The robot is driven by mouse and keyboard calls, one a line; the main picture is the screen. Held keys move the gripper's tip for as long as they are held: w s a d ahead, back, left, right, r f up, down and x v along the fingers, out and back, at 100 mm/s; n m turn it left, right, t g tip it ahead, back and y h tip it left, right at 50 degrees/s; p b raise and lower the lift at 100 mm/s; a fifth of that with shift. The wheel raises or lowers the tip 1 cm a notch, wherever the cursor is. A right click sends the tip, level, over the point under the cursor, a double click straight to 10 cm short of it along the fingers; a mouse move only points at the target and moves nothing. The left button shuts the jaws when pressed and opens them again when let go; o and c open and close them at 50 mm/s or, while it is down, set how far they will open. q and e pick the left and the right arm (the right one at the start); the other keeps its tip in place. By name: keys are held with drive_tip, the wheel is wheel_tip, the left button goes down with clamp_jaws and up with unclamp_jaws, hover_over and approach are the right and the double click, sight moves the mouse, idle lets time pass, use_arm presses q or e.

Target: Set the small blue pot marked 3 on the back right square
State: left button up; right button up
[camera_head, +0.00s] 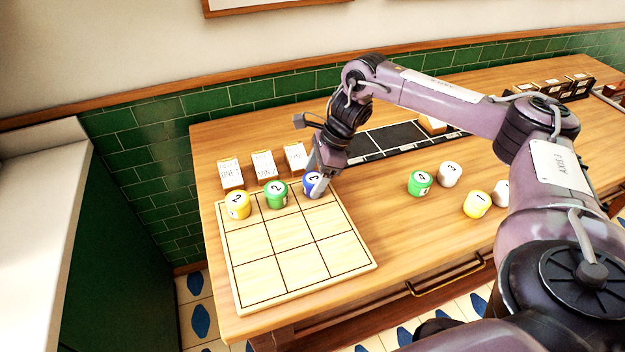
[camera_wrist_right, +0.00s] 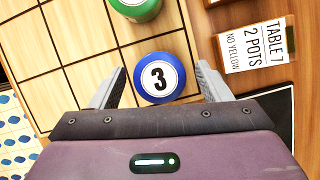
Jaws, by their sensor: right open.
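The small blue pot marked 3 (camera_head: 313,184) stands on the back right square of the wooden grid board (camera_head: 299,266). The right wrist view shows its lid and number from above (camera_wrist_right: 159,78). My right gripper (camera_head: 318,188) is at the pot, with its two open fingers (camera_wrist_right: 160,88) on either side of it. A gap shows beside the pot on each side, so the fingers look apart from it. The gripper partly hides the pot in the head view. My left gripper is not in view.
A green pot (camera_head: 276,194) and a yellow pot (camera_head: 238,205) stand on the other back-row squares. Cards (camera_head: 264,165) stand behind the board. A black tray (camera_head: 386,138) lies behind right. A green pot (camera_head: 419,183), white pots (camera_head: 449,174) and a yellow pot (camera_head: 477,204) stand right. The board's front two rows are clear.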

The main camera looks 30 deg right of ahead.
drive_tip(key=p+v, duration=0.1)
drive_tip(key=v, duration=0.9)
drive_tip(key=shift+s+d, duration=0.1)
drive_tip(key=shift+s, duration=0.05)
